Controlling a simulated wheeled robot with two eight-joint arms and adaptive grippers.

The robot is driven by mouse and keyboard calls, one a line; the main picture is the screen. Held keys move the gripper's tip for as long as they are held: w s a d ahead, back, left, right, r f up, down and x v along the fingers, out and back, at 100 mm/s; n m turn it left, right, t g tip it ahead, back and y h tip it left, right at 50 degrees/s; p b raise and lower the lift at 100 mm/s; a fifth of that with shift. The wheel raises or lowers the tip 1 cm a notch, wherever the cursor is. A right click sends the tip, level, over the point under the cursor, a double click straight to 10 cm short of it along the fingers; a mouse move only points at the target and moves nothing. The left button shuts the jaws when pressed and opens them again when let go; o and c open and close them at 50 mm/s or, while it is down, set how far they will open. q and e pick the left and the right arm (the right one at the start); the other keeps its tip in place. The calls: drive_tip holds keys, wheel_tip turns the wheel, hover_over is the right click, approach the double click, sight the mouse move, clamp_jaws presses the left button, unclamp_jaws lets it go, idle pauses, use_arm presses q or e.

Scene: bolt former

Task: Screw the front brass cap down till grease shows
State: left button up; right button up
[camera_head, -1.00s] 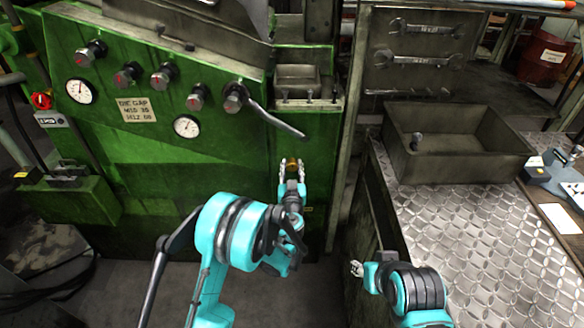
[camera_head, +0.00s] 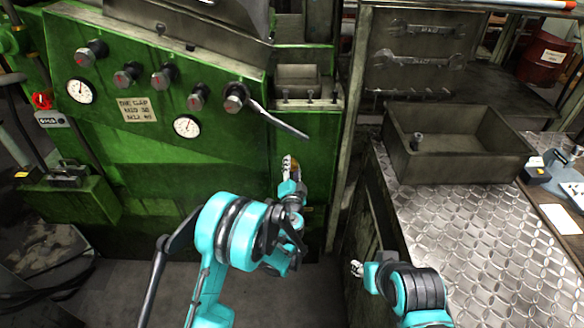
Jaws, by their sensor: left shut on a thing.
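The brass cap (camera_head: 294,169) is on the front of the green machine, low on its right part. Only a small gold-brown bit of it shows between the fingers. My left gripper (camera_head: 290,165) is shut on the cap, its fingers turned so that one hides much of it. No grease can be made out at this size. My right gripper (camera_head: 356,268) is apart from the machine, low in front of the bench; its fingers are too small to tell open from shut.
A long lever (camera_head: 280,120) sticks out of the green machine (camera_head: 150,165) just above my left gripper. A metal bin (camera_head: 455,165) stands on the tread-plate bench (camera_head: 470,235) at right. Two wrenches (camera_head: 425,30) hang behind it. The floor between machine and bench is narrow.

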use_arm(q)
drive_tip(key=shift+m, duration=1.5)
drive_tip(key=o, duration=1.2)
drive_tip(key=shift+s, duration=3.8)
